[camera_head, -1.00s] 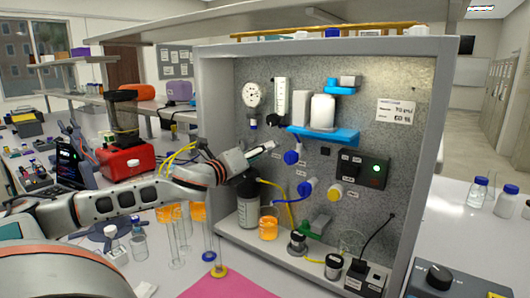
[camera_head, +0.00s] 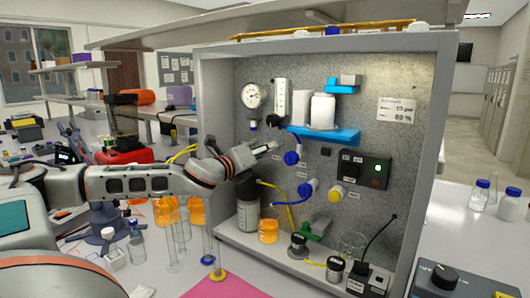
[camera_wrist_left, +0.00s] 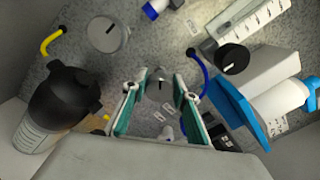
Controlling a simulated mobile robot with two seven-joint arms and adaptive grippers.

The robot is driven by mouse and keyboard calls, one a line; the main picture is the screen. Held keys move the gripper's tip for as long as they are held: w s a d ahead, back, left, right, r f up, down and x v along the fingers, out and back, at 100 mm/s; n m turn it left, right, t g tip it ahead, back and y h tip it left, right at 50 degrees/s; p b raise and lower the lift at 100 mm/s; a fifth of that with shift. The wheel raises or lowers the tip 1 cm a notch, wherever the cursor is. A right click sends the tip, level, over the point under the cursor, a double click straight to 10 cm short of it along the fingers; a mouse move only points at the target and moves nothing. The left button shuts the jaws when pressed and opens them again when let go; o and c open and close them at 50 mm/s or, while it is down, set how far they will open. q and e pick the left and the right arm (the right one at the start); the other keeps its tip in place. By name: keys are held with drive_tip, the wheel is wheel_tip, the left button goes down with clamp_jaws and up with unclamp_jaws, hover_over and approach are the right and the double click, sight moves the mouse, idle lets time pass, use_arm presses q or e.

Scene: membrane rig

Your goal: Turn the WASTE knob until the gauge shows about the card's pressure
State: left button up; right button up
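The round white pressure gauge (camera_head: 253,96) is high on the left of the grey panel; its needle is too small to read. The card (camera_head: 397,111) is at upper right; its pressure line is blurred. My left gripper (camera_wrist_left: 160,78) is open in the wrist view, fingers apart, pointing at the panel. It also shows in the head view (camera_head: 268,148), below the gauge. A small grey knob-like part shows between the fingertips; I cannot tell whether they touch it. A pale knob with a dark mark (camera_wrist_left: 108,33) is beyond them. I cannot read which knob is WASTE. My right gripper is not in view.
A blue shelf (camera_head: 345,138) with a white bottle (camera_head: 322,111) is right of the gripper. A black-capped bottle (camera_wrist_left: 55,100) stands close on the left in the wrist view. Glassware stands in front of the rig.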

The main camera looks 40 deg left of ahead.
use_arm(q)
drive_tip(key=c, duration=0.4)
drive_tip(key=n+b, duration=0.2)
drive_tip(key=shift+f+n, duration=0.15)
drive_tip(key=shift+n, duration=0.15)
drive_tip(key=shift+n+b, duration=0.75)
drive_tip(key=shift+n, duration=0.15)
drive_tip(key=o, duration=1.1)
drive_tip(key=shift+o, duration=0.2)
